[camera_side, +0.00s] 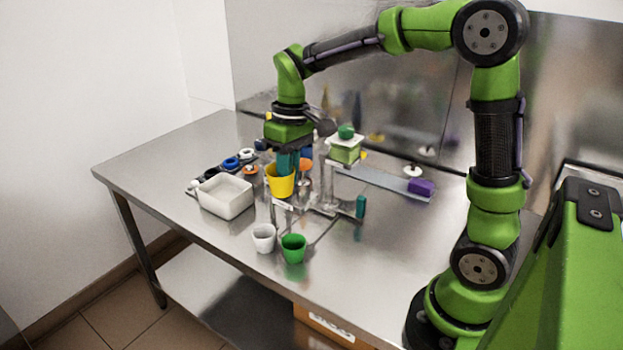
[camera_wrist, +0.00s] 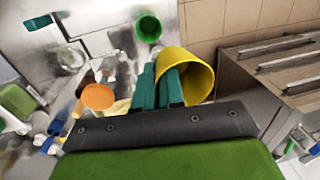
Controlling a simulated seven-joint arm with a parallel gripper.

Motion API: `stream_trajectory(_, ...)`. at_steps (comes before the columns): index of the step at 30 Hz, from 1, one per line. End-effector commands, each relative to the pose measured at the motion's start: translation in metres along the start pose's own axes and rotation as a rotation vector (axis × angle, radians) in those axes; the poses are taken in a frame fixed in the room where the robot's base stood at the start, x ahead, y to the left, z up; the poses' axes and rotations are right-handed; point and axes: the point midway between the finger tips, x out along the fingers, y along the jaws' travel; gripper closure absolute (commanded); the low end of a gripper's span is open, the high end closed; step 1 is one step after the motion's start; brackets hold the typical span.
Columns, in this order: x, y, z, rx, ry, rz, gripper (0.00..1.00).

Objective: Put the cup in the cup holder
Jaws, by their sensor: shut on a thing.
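The yellow cup (camera_side: 280,182) is in my gripper (camera_side: 287,172), above the table in the side view. In the wrist view the yellow cup (camera_wrist: 196,72) is tilted, with its mouth facing the camera. The teal fingers (camera_wrist: 158,88) are shut on its near wall. A metal rack (camera_side: 323,210) with a teal end block stands below and to the right of the cup; it may be the cup holder, but its shape is hard to make out. A white cup (camera_side: 263,239) and a green cup (camera_side: 293,250) stand at the front; I cannot tell whether the rack holds them.
A white bin (camera_side: 226,197) stands left of the cup. An orange item (camera_side: 303,164) is close behind the gripper. A green block (camera_side: 344,153) sits on a stand behind, and a purple block (camera_side: 421,188) lies farther right. The table's front right is clear.

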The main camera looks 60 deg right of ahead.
Motion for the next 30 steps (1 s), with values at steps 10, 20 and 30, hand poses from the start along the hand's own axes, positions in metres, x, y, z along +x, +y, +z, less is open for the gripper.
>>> stream_trajectory(10,-0.043,0.017,-0.003,0.004,-0.001,0.0,1.0)
stream_trajectory(20,-0.058,0.117,-0.003,-0.002,0.0,-0.002,1.0)
stream_trajectory(30,-0.072,0.228,0.03,-0.02,0.003,-0.013,1.0)
